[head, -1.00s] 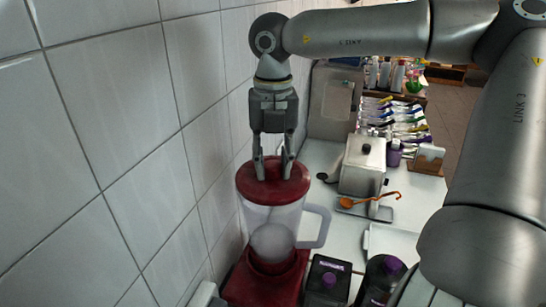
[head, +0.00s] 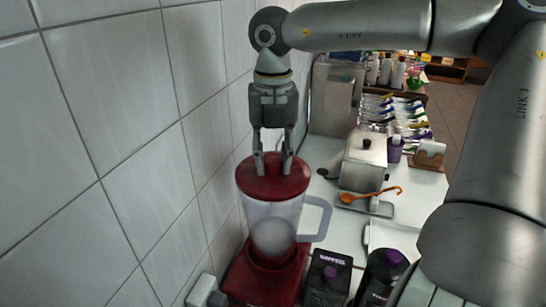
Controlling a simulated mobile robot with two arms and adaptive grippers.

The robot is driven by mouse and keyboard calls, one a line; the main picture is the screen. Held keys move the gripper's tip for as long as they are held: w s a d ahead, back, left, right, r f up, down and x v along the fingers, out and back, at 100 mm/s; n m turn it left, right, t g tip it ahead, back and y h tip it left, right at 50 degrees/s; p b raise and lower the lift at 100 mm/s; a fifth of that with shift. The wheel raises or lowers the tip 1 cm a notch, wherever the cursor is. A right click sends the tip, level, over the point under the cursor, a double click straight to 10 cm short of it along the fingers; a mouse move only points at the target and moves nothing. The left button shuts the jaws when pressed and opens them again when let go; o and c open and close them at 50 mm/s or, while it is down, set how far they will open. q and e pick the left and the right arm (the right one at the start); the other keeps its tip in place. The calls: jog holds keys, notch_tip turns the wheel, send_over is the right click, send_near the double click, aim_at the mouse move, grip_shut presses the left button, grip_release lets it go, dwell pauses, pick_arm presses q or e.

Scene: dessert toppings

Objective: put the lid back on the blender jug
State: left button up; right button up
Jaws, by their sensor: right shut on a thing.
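The blender jug (head: 272,222) is clear, with a handle on its right, and stands upright on its red base (head: 262,279). The red lid (head: 272,182) sits over the jug's mouth and looks level. Whether it is fully seated I cannot tell. My right gripper (head: 273,164) points straight down from above, its fingers closed on the middle of the lid's top. The fingertips hide what they grip there. My left gripper is not in view.
A white tiled wall (head: 120,150) stands close on the left of the blender.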

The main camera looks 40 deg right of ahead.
jog(key=shift+f+b, duration=0.15)
jog(key=shift+b, duration=0.65)
dwell(1.8)
dwell(0.3)
jog(key=o, duration=1.1)
jog(key=o, duration=0.5)
jog(key=shift+r+p, duration=2.25)
jog(key=shift+r, duration=1.25)
